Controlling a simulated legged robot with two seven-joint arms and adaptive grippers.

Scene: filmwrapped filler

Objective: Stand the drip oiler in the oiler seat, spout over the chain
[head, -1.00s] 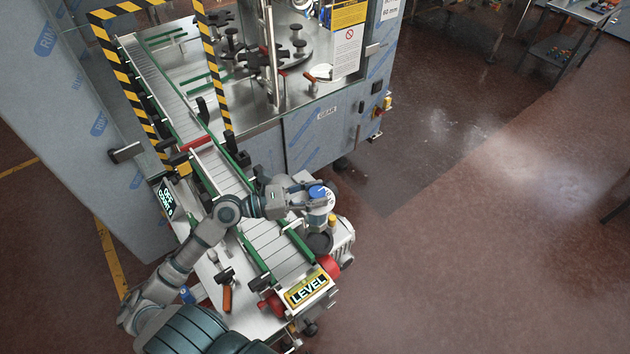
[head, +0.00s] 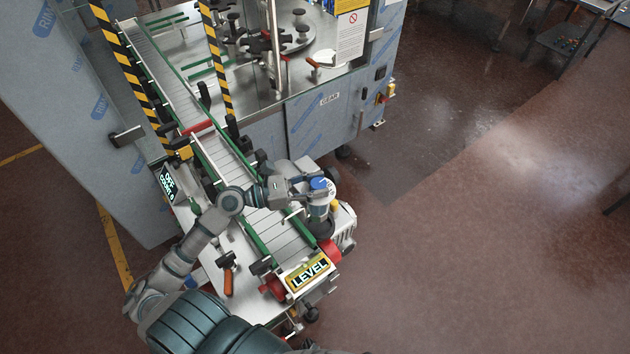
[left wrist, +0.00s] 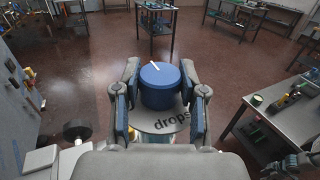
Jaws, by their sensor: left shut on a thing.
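My left gripper (head: 312,193) is shut on the drip oiler (head: 321,209), a pale round body with a blue cap. In the left wrist view the blue cap (left wrist: 160,86) stands between the two fingers, above a grey face marked "drops". The oiler looks about upright. The dark round oiler seat (head: 326,229) is just below it at the conveyor's right side, partly covered by the oiler; I cannot tell whether they touch. The conveyor chain (head: 279,231) runs left of the oiler. The spout is not clear.
Green rails edge the conveyor, and a LEVEL sign (head: 310,270) is at its near end. A pale motor housing (head: 344,222) and a yellow-topped part (head: 336,206) are close to the oiler. An orange-handled tool (head: 228,281) lies on the left shelf. Open floor is at right.

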